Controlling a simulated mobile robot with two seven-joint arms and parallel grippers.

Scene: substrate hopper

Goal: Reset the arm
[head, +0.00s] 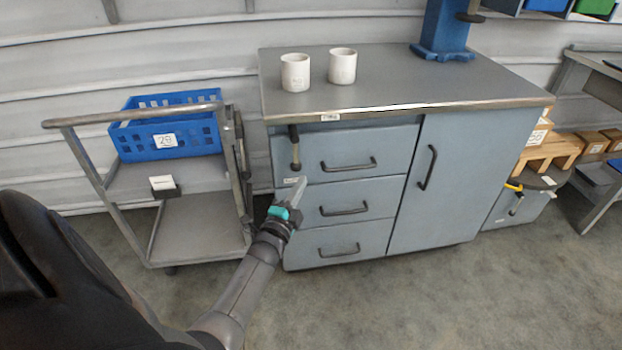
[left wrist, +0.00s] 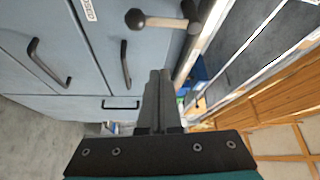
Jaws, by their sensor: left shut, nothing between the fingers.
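My left gripper (head: 297,192) is in front of the left side of the blue-grey cabinet (head: 457,190), near its drawers, apart from the handles as far as I can tell. In the left wrist view its two fingers (left wrist: 160,78) lie side by side, shut and empty. My left arm reaches in from the lower left of the head view. The right gripper is not in view.
Two white cups (head: 295,73) (head: 343,66) stand on the cabinet's worktop. A trolley (head: 200,213) with a blue crate (head: 140,145) stands at left. A dark-ended lever (head: 294,147) hangs by the top drawer. Wooden boxes (head: 538,130) are at right. The front floor is clear.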

